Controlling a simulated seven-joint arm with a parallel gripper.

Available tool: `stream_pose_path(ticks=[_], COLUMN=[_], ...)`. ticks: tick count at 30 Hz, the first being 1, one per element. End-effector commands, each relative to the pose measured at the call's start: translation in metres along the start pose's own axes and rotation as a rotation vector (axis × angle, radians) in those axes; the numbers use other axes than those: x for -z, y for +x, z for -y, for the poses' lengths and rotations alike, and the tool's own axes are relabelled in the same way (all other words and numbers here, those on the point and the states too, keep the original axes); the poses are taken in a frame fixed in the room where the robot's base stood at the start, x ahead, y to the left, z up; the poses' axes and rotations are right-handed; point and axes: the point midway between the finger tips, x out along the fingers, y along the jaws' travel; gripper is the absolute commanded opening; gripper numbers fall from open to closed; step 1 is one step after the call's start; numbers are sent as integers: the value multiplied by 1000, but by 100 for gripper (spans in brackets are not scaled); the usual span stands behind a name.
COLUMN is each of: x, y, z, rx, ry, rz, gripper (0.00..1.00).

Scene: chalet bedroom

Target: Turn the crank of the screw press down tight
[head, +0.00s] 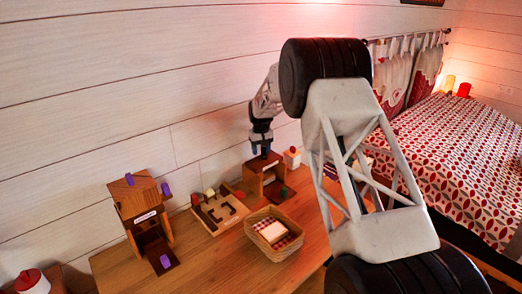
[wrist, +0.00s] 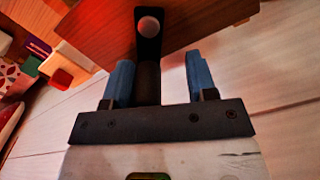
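The screw press looks to be the brown wooden frame (head: 254,167) at the back of the desk; its wood also fills the top of the wrist view (wrist: 95,25). My gripper (head: 265,148) is right above it, pointing down. In the wrist view my gripper (wrist: 159,62) has its two blue fingers apart. A dark crank (wrist: 148,50) with a pale round knob lies between them, closer to the left finger. I cannot tell whether that finger touches it. The right finger stands clear. The screw and the gap under it are hidden.
A wooden tower with purple knobs (head: 136,192) stands at the left. A shallow wooden tray (head: 209,227) and a wicker basket (head: 257,246) lie in front of the press. A small white box with a red top (head: 292,160) stands beside it. The plank wall is close behind.

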Motion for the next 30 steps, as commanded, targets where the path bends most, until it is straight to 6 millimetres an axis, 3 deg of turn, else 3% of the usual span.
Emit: stream_pose_path(ticks=[11, 30], x=[0, 0], y=[-6, -73], z=[0, 0], rx=[0, 0], ry=[0, 0], rz=[-1, -1], gripper=[49, 49])
